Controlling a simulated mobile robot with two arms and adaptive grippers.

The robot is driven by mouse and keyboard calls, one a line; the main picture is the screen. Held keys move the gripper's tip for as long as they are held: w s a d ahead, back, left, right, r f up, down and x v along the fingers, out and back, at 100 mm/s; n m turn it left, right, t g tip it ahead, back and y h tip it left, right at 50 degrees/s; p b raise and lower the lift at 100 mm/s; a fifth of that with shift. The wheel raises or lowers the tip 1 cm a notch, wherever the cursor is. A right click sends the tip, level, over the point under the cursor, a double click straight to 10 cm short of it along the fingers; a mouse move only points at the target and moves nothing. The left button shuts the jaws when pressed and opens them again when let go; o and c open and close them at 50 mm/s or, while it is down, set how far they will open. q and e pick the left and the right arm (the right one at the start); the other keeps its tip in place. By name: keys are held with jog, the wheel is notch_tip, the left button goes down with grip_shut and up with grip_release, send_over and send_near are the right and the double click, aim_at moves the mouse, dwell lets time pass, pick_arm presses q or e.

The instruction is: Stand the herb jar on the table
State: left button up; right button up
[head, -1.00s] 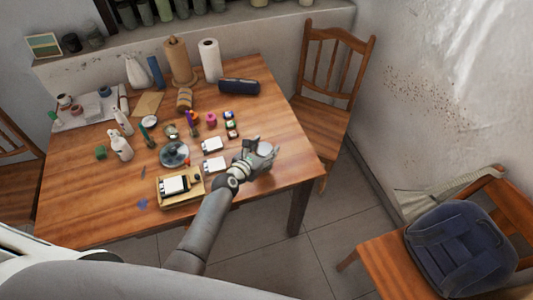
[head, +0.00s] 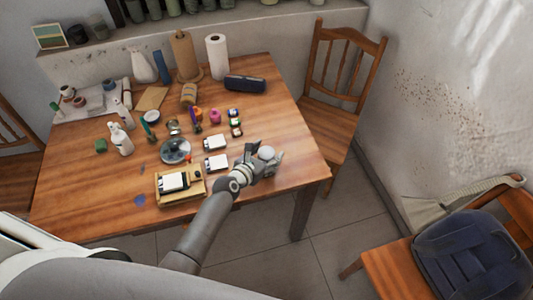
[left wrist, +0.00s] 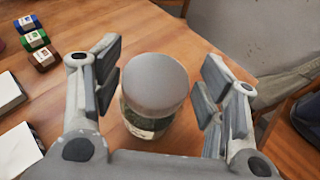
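The herb jar (head: 267,153) is near the table's right front corner, with a grey lid and a clear body. In the left wrist view the jar (left wrist: 155,88) shows its lid towards me, green contents and a pale label below. It looks upright; its base is hidden, so I cannot tell surely whether it touches the table. My left gripper (head: 266,163) is around the jar. In the left wrist view the fingers of the left gripper (left wrist: 158,92) are open, with a gap on each side of the lid. My right gripper is not in view. The table (head: 95,190) is wooden.
A wooden tray (head: 163,197) holds a white-topped item. Bottles, paper rolls and a blue case (head: 245,83) are farther back. A chair (head: 330,120) stands at the right edge.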

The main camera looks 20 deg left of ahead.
pick_arm(q)
jog(key=shift+o, duration=0.3)
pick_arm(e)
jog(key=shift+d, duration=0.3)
pick_arm(q)
jog(key=shift+r, duration=0.15)
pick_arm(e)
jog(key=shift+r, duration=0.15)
pick_arm(q)
jog(key=v, duration=1.2)
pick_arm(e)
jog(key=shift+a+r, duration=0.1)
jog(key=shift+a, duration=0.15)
